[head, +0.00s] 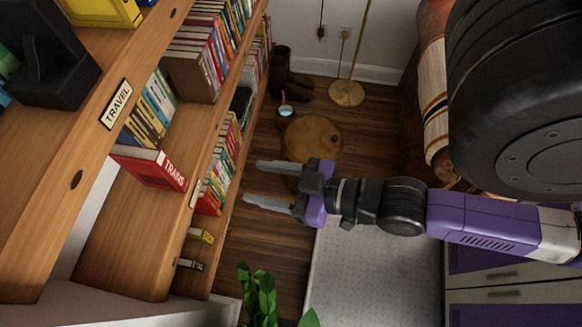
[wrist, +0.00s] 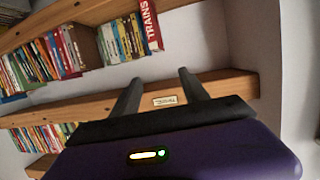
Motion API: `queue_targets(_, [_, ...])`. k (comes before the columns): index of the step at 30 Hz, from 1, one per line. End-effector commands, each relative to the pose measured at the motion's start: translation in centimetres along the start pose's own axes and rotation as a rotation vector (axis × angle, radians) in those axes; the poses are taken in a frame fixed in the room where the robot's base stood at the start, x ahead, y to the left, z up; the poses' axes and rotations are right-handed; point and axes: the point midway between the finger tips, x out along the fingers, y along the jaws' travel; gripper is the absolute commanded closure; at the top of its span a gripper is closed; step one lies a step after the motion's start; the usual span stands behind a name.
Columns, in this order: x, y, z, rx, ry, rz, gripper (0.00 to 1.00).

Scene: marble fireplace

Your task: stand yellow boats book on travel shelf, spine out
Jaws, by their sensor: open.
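A yellow block-like thing (head: 101,12), perhaps the yellow boats book, lies on the top board at the upper left of the head view, cut by the frame edge. No title shows on it. The TRAVEL label (head: 117,104) is on a shelf board's front edge. A small label, too small to read surely, shows in the wrist view (wrist: 165,100). On the shelf level beneath the TRAVEL board, a red TRAINS book (head: 155,168) ends a row of books, with bare shelf beside it. My gripper (head: 254,181) is open and empty, in free air right of the shelves.
A black angular object (head: 42,55) stands on the top board. More book rows fill the lower shelves (head: 215,165). A plant (head: 258,292) stands at the bottom, a round wooden stool (head: 311,140) and boots (head: 290,75) on the floor. Open air separates my gripper from the shelves.

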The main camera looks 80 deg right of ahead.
Motion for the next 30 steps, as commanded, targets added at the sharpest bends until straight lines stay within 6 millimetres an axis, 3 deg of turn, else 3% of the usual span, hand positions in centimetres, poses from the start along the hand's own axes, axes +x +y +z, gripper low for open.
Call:
queue_targets(3, [-3.5,-1.9,0.4,-0.014,-0.006,-0.048,0.47])
queue_targets(9, [-6.3,-3.5,0.0,-0.023,0.004,-0.092,0.47])
queue_targets(30, [-6.5,-3.6,-0.1,-0.024,0.006,-0.096,0.47])
